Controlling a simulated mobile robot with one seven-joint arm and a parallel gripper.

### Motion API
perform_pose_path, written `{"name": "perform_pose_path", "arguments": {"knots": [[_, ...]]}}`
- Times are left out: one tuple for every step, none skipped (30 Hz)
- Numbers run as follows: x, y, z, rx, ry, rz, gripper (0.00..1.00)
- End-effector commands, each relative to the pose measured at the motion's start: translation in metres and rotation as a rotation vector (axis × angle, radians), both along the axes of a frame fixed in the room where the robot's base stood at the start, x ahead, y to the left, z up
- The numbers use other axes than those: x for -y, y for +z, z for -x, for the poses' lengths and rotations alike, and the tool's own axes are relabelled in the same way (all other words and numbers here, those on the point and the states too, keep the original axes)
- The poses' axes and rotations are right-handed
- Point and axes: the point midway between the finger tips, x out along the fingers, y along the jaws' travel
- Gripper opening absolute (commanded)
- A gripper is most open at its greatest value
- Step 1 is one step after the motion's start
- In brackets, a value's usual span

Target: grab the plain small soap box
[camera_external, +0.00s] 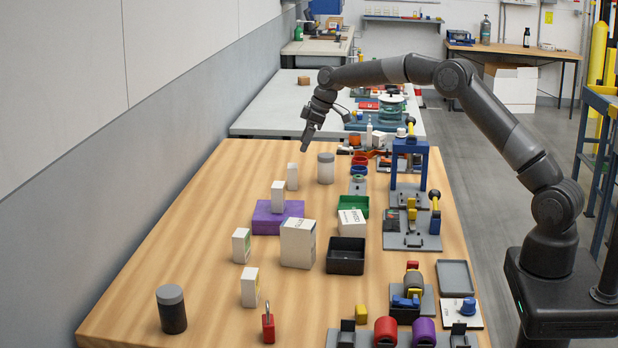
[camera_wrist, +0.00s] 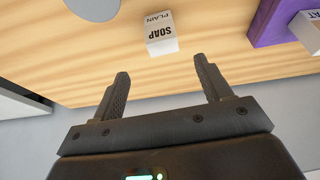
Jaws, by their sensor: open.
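The plain small soap box (camera_external: 292,176) is a small white upright box on the wooden table, near its far left part. In the wrist view this box (camera_wrist: 161,35) reads "SOAP PLAIN" and stands just beyond the fingertips, between their lines. My gripper (camera_external: 306,145) hangs above and slightly beyond the box, pointing down. In the wrist view my gripper (camera_wrist: 162,72) is open, with nothing between its fingers.
A grey-lidded jar (camera_external: 325,169) stands close to the right of the box. A purple block (camera_external: 266,222) with another small white box (camera_external: 278,196) on it is nearer the camera. Several more white boxes stand in front. The table's left strip is clear.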

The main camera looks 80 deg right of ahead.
Motion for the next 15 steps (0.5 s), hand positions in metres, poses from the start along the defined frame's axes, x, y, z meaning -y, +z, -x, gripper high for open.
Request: {"name": "perform_pose_path", "arguments": {"knots": [[-0.001,-0.005,-0.002,-0.001,0.001,-0.002,0.71],[-0.001,-0.008,-0.003,-0.002,0.001,-0.002,0.71],[-0.001,-0.013,-0.005,-0.002,0.001,-0.002,0.71],[-0.001,-0.017,-0.007,-0.001,0.002,-0.001,0.71],[-0.002,-0.021,-0.009,-0.002,0.002,-0.001,0.71],[-0.003,-0.028,-0.011,-0.003,0.001,-0.002,0.71],[-0.003,-0.033,-0.013,-0.003,0.002,-0.002,0.71],[-0.003,-0.037,-0.015,-0.003,0.002,-0.002,0.71],[-0.003,-0.042,-0.017,-0.002,0.002,-0.001,0.71],[-0.003,-0.046,-0.019,-0.002,0.001,-0.002,0.71],[-0.004,-0.048,-0.020,-0.002,0.001,-0.002,0.71],[-0.004,-0.050,-0.021,-0.001,0.000,-0.001,0.71],[-0.004,-0.051,-0.021,-0.001,0.000,-0.001,0.71],[-0.004,-0.053,-0.022,-0.001,0.000,-0.001,0.71],[-0.004,-0.056,-0.023,-0.001,0.000,-0.001,0.71]]}}
